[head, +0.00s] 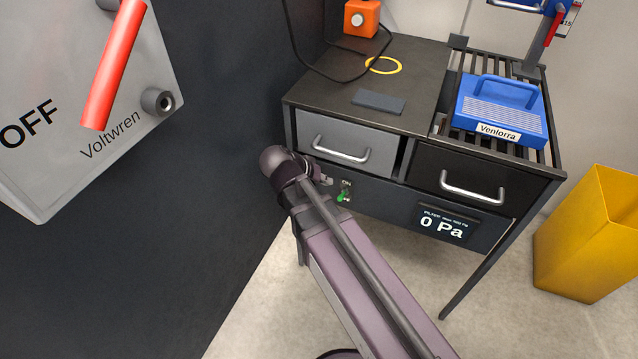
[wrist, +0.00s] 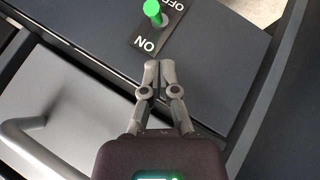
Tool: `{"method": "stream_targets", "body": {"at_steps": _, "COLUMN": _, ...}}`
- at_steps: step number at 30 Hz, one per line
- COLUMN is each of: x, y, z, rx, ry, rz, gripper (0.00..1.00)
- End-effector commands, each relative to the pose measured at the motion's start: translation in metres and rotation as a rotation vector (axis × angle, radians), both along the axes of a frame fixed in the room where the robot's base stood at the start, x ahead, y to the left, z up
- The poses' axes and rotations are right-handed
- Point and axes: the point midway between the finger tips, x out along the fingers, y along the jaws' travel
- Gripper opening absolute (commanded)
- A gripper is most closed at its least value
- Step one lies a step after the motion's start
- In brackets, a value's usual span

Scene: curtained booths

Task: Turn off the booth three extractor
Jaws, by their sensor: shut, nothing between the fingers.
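The extractor switch is a small plate (wrist: 146,42) marked ON and OFF with a green lever (wrist: 153,9). It sits on the front panel below the grey drawer; the lever shows small in the head view (head: 342,197). ON is at the drawer side of the plate. The lever sticks out from the panel; I cannot surely tell which way it is thrown. My gripper (wrist: 159,66) is shut and empty, its tips a short way from the plate's ON end, apart from the lever. In the head view my gripper (head: 327,181) is just left of the switch.
A display (head: 445,225) reads 0 Pa. The grey drawer (head: 322,127) and black drawer (head: 435,168) have protruding handles. A dark wall with a Voltwren box (head: 75,165) and red lever (head: 113,65) stands left. A yellow bin (head: 580,235) stands right.

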Motion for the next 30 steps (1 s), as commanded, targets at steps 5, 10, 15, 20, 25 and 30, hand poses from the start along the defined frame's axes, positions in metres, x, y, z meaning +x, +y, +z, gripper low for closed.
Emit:
{"method": "stream_targets", "body": {"at_steps": 5, "x": 0.001, "y": -0.011, "z": -0.019, "rx": 0.000, "ry": 0.000, "rz": 0.000, "gripper": 0.00}}
{"method": "stream_targets", "body": {"at_steps": 10, "x": -0.004, "y": -0.018, "z": -0.030, "rx": 0.000, "ry": 0.001, "rz": 0.001, "gripper": 0.00}}
{"method": "stream_targets", "body": {"at_steps": 15, "x": -0.008, "y": -0.022, "z": -0.038, "rx": 0.000, "ry": 0.000, "rz": 0.000, "gripper": 0.00}}
{"method": "stream_targets", "body": {"at_steps": 20, "x": -0.009, "y": -0.025, "z": -0.041, "rx": 0.000, "ry": 0.000, "rz": 0.000, "gripper": 0.00}}
{"method": "stream_targets", "body": {"at_steps": 25, "x": -0.010, "y": -0.025, "z": -0.041, "rx": 0.000, "ry": 0.000, "rz": 0.000, "gripper": 0.00}}
{"method": "stream_targets", "body": {"at_steps": 30, "x": -0.010, "y": -0.026, "z": -0.041, "rx": 0.000, "ry": 0.000, "rz": -0.002, "gripper": 0.00}}
